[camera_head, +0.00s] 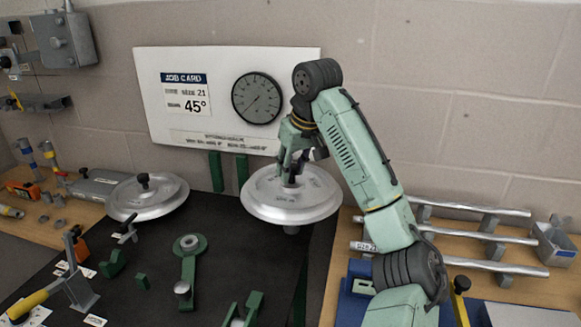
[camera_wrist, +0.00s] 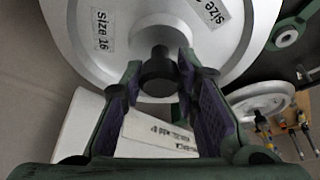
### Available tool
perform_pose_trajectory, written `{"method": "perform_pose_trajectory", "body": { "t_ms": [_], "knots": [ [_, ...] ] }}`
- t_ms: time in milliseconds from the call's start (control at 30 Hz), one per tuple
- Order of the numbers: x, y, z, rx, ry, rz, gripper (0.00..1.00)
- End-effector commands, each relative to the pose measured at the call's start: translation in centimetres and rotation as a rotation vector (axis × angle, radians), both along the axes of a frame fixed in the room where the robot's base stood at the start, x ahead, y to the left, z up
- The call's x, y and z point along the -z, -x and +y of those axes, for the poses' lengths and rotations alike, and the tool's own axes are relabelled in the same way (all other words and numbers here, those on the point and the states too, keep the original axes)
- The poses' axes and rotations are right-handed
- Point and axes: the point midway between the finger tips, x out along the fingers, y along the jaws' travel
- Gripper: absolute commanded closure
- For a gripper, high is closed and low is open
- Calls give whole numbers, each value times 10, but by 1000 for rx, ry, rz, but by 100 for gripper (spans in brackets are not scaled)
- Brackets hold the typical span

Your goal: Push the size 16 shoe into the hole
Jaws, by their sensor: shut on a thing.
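The size 16 shoe (camera_head: 270,207) is a wide silver disc with a black knob on top and a short stub below. It hangs roughly level above the dark mat, in front of the board. In the wrist view the shoe (camera_wrist: 185,20) fills the top, with white "size 16" labels. My gripper (camera_head: 292,172) is shut on its black knob (camera_wrist: 158,68). A green arm with a ring-shaped boss (camera_head: 190,243) lies left of and below the shoe; its ring and hole (camera_wrist: 285,38) show at upper right in the wrist view. The shoe is apart from it.
A second silver disc (camera_head: 165,197) with a black knob sits at left. A board with a job card (camera_head: 185,94) and dial (camera_head: 256,97) stands behind. A yellow-handled clamp (camera_head: 40,300) is front left; metal bars (camera_head: 480,232) lie on a rack at right.

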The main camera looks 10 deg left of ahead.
Motion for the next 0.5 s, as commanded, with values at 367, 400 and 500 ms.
{"method": "perform_pose_trajectory", "body": {
  "t_ms": [367,400,500],
  "knots": [
    [11,1,0,0,2,-2,100],
    [14,1,0,0,2,-2,100],
    [22,1,0,0,2,-2,100]
  ]
}}
